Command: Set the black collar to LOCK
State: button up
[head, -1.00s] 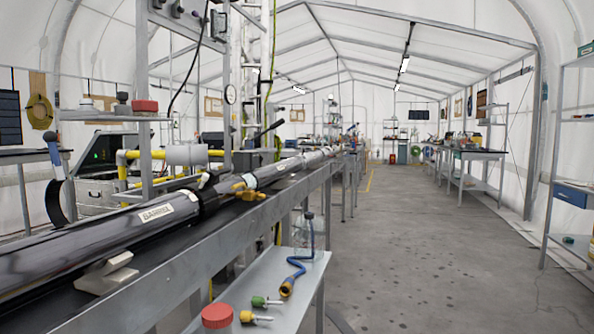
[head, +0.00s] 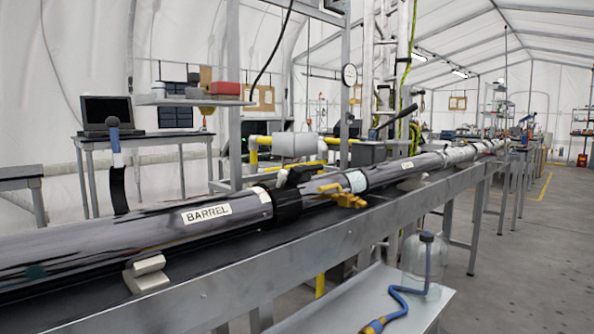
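A long dark glossy tube with a white "BARREL" label (head: 206,213) lies along a metal bench. The black collar (head: 287,207) wraps around the tube to the right of that label, near the middle of the picture. A dark piece like a handle (head: 299,175) stands up by the collar's top. A small pale mark (head: 262,194) sits just left of the collar; I cannot read it, nor the collar's setting. My gripper is not in view.
A brass valve (head: 345,197) sticks out from the tube just right of the collar. The bench's front rail (head: 330,240) runs along its near side. Open floor (head: 520,270) lies right.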

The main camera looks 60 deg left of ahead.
aim_at(287, 198)
jog(key=u, duration=0.75)
jog(key=i, duration=0.85)
jog(key=u, duration=0.95)
